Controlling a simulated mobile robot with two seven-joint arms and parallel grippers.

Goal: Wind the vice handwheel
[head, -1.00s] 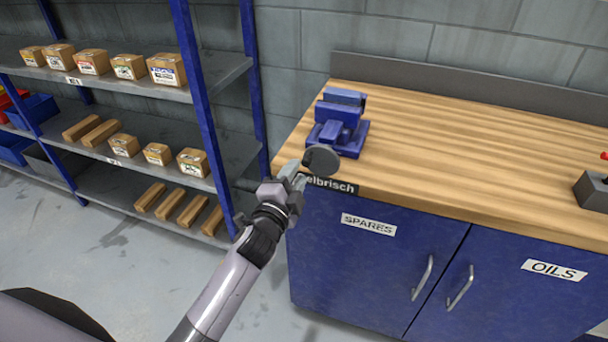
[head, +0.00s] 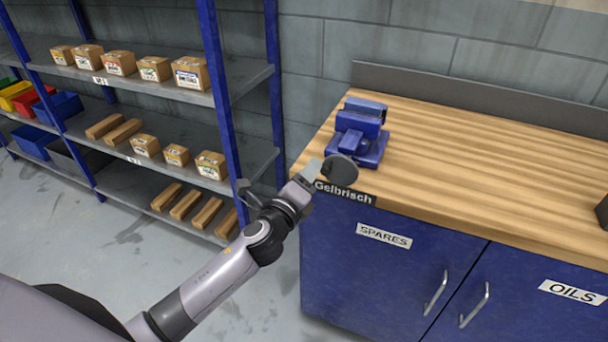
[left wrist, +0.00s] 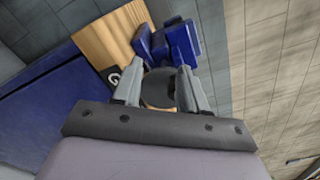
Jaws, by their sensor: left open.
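The blue vice (head: 358,136) stands on the left end of the wooden bench top. Its round dark grey handwheel (head: 341,171) faces the front edge, just above the black "Gelbrisch" plate. My left gripper (head: 311,171) is open and close beside the wheel on its left in the head view. In the left wrist view its two fingers (left wrist: 161,68) reach towards the vice (left wrist: 170,45), with the dark handwheel (left wrist: 158,90) between them. I cannot tell whether the fingers touch the rim. My right gripper is not in view.
The wooden bench top (head: 470,160) is mostly clear right of the vice. A dark object (head: 602,211) is cut off at the right edge. Blue cabinet doors lie below. A blue-posted shelf (head: 215,90) with boxes and wooden blocks stands left, near my forearm.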

